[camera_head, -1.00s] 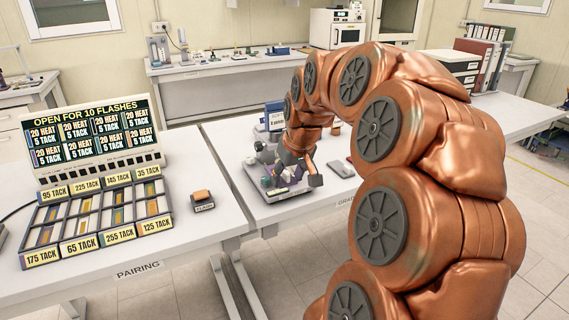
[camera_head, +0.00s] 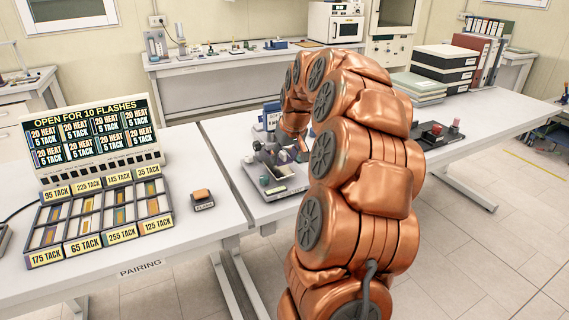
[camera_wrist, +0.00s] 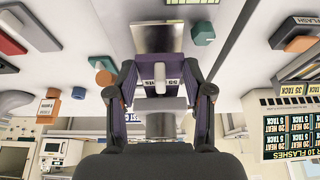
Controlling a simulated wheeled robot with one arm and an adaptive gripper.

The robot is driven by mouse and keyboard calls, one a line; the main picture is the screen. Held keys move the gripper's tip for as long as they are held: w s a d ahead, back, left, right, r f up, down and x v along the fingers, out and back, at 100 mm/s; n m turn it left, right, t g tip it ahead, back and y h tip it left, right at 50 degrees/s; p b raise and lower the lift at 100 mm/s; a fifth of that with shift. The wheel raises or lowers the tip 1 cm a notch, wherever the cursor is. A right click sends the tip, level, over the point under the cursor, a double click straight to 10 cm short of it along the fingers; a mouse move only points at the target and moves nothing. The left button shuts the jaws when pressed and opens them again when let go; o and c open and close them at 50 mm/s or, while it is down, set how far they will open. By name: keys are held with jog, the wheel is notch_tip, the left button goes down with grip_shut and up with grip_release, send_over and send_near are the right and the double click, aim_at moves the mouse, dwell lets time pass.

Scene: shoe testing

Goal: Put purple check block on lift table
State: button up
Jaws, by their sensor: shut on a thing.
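My gripper (camera_wrist: 160,78) is in the middle of the wrist view, its two dark jaws closed in on a small block (camera_wrist: 160,88) with a pale knob and a lettered label. Purple shows beside the jaws; the block's full colour is partly hidden. A shiny grey square plate (camera_wrist: 157,38), which looks like the lift table's top, lies just beyond the fingertips; I cannot tell whether the block touches it. In the head view my gripper (camera_head: 285,155) is small and low over a grey base (camera_head: 284,190) on the middle table, and the block is not clear there.
A teal piece (camera_wrist: 202,33) sits close beside the plate. The pairing board (camera_head: 100,220) and an orange-topped button (camera_head: 202,197) are on the left table. A dark tray with red and pink pieces (camera_head: 437,134) and stacked boxes (camera_head: 445,70) stand to the right.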

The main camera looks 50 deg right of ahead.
aim_at(286, 161)
jog(key=shift+w+d+f, duration=0.2)
jog(key=shift+f+p, duration=0.65)
jog(key=shift+f, duration=1)
jog(key=shift+f, duration=0.2)
jog(key=o, duration=1.1)
jog(key=shift+o, duration=0.2)
jog(key=shift+r, duration=0.1)
jog(key=shift+s+r, duration=0.1)
jog(key=shift+r, duration=0.4)
jog(key=b+v, duration=0.2)
jog(key=v, duration=0.9)
